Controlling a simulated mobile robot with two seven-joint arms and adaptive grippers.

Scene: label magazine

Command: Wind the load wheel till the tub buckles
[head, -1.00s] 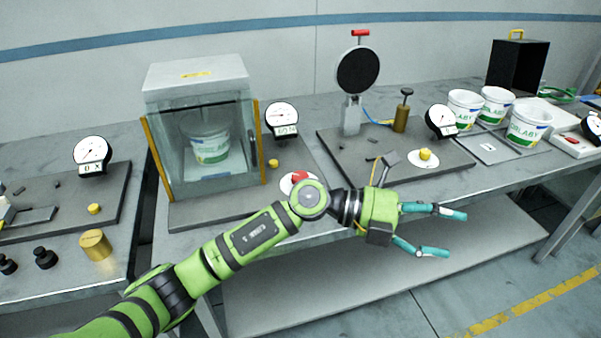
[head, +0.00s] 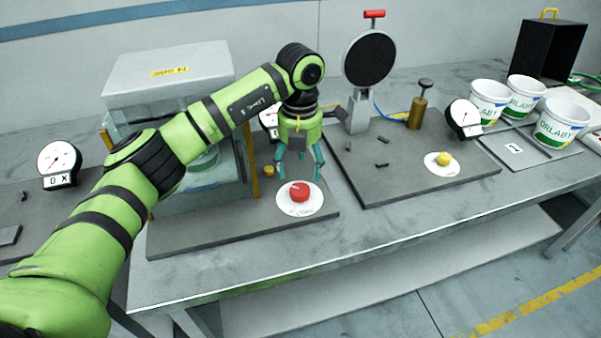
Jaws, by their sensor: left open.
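The tub (head: 206,160) stands inside a clear-walled press box (head: 170,68), mostly hidden behind my left arm. A red knob (head: 299,192) on a white marked disc (head: 300,208) sits on the grey base plate in front of the box, at its right; I take it for the load wheel. My left gripper (head: 299,176) points down just above and behind the red knob, its teal fingers apart and empty. I cannot tell whether a fingertip touches the knob. The box's dial gauge (head: 267,122) is mostly hidden behind my gripper and wrist. My right gripper is not in view.
A yellow knob (head: 444,159) on a white disc and a round black plate on a stand (head: 369,58) are on the right station. Several white tubs (head: 490,100) stand further right. Another dial (head: 59,163) is at left. The bench front is clear.

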